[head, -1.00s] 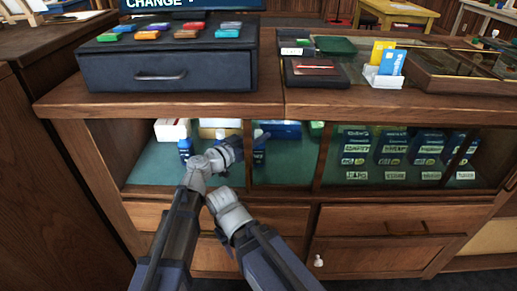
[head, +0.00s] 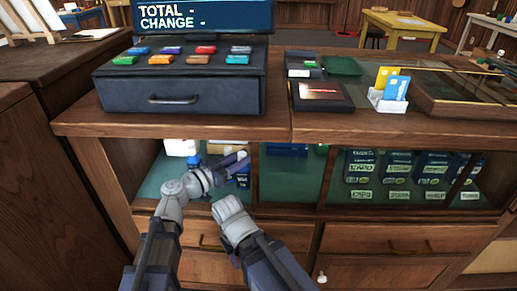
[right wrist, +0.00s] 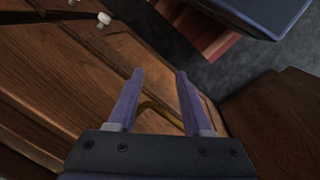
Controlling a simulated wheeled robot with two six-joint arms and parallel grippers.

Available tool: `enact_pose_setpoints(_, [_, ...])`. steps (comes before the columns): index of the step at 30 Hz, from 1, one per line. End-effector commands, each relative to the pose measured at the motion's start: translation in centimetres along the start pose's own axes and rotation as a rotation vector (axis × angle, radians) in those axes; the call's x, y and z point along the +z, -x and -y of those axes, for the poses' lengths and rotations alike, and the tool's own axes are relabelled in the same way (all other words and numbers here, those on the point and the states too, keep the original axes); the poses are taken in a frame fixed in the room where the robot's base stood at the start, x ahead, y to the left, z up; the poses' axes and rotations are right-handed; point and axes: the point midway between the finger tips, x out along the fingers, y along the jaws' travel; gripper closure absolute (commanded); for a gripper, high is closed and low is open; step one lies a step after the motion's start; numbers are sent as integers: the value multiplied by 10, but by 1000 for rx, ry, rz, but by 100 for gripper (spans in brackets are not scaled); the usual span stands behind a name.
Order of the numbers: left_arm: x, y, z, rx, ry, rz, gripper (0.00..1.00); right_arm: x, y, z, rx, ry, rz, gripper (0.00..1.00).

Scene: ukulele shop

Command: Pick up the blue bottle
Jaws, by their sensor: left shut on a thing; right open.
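A dark blue bottle (head: 243,176) is at the tip of my left gripper (head: 241,157) in the head view, inside the open front of the wooden counter. The left gripper is shut on it, and its fingers hide the top of the bottle. A second, brighter blue bottle (head: 195,162) stands to the left on the green shelf, partly behind my left wrist. My right gripper (right wrist: 160,74) is open and empty in the right wrist view, in front of the counter's wooden drawer fronts. Its fingertips do not show in the head view.
The counter top (head: 200,125) overhangs the shelf (head: 155,180). A divider stands just right of the left gripper. Dark boxes (head: 405,170) fill the right compartment. A cash drawer (head: 175,95) and card holder (head: 388,100) are on top. White boxes (head: 182,147) stand behind the bottles.

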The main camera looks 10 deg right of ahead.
Motion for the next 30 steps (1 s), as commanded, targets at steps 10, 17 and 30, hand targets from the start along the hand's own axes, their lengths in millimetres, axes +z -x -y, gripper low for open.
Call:
enact_pose_setpoints(10, [0,71,0,-2,0,-1,100,0,0,0,0,0,0,50])
enact_pose_setpoints(17, [0,85,0,-1,0,-1,100,0,0,0,0,0,0,50])
enact_pose_setpoints(30, [0,86,0,0,0,-1,100,0,0,0,0,0,0,50])
